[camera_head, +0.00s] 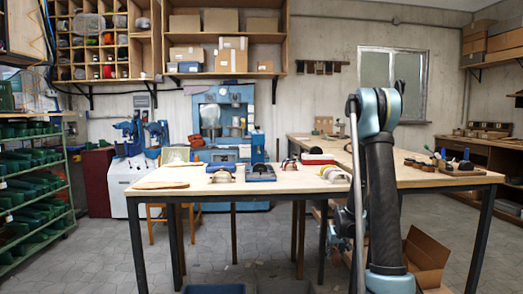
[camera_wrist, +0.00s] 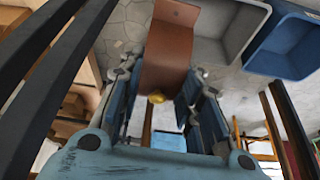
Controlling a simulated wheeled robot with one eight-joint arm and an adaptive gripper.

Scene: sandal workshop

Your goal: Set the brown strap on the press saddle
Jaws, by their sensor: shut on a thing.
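The brown strap (camera_wrist: 168,50) is a curved, smooth band in the wrist view. My gripper (camera_wrist: 162,78) is shut on it, with a blue-grey finger on each side of its lower part. The strap stands out past the fingertips, above the floor. A small yellow spot shows at its lower end. My gripper and the strap cannot be made out in the head view, where my raised arm stands at the right. On the worktable (camera_head: 330,180) there is a blue-based fixture with a dark curved top (camera_head: 260,172); I cannot tell for sure whether it is the press saddle.
Small strapped pieces (camera_head: 221,174) and (camera_head: 334,174) lie on the table, with a flat tan sheet (camera_head: 160,185) at its left. A grey bin (camera_wrist: 228,25) and a blue bin (camera_wrist: 290,45) stand on the floor. An open carton (camera_head: 427,255) is under the table.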

